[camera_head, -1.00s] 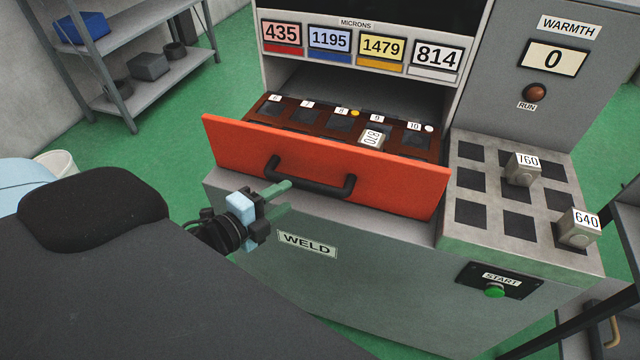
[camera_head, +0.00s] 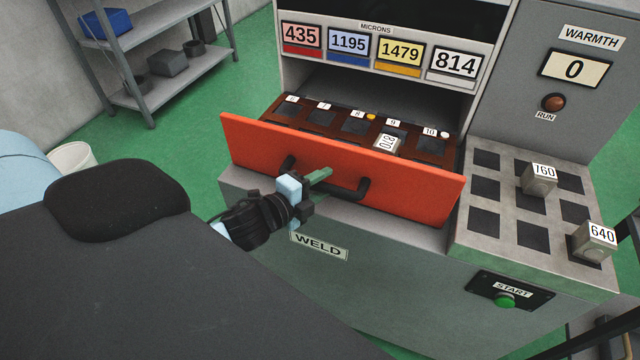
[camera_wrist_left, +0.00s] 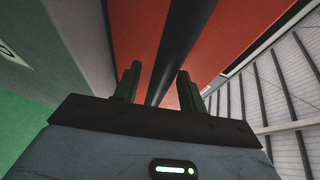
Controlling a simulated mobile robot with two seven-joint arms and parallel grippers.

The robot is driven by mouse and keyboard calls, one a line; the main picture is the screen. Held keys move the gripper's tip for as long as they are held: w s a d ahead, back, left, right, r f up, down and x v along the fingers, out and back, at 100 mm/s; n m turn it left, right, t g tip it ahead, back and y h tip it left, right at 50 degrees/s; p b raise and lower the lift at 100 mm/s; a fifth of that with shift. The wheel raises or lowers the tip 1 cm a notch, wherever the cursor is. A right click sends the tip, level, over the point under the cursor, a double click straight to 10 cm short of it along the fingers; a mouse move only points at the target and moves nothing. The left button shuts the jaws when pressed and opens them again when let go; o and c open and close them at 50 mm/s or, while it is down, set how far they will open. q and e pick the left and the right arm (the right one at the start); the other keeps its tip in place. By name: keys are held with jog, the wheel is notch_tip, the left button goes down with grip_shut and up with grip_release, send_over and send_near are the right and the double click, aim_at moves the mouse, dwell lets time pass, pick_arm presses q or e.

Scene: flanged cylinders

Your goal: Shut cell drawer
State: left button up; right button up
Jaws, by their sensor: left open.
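The cell drawer (camera_head: 415,188) has an orange-red front and stands pulled out of the grey machine. Its black bar handle (camera_head: 345,190) runs across the front. A block marked 870 (camera_head: 386,143) sits in the drawer's tray (camera_head: 317,116). My left gripper (camera_head: 321,178) is at the left half of the handle. In the left wrist view the handle bar (camera_wrist_left: 182,45) runs between the two open green fingers (camera_wrist_left: 157,88); I cannot tell whether they touch it. My right gripper is not in view.
A bench right of the drawer has dark square recesses and blocks marked 760 (camera_head: 539,179) and 640 (camera_head: 594,241). A green START button (camera_head: 505,300) is below it. A grey shelf (camera_head: 165,75) stands at the back left. Green floor is open between shelf and machine.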

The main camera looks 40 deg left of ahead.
pick_arm(q)
grip_shut()
dwell(0.3)
jog(key=shift+w, duration=0.15)
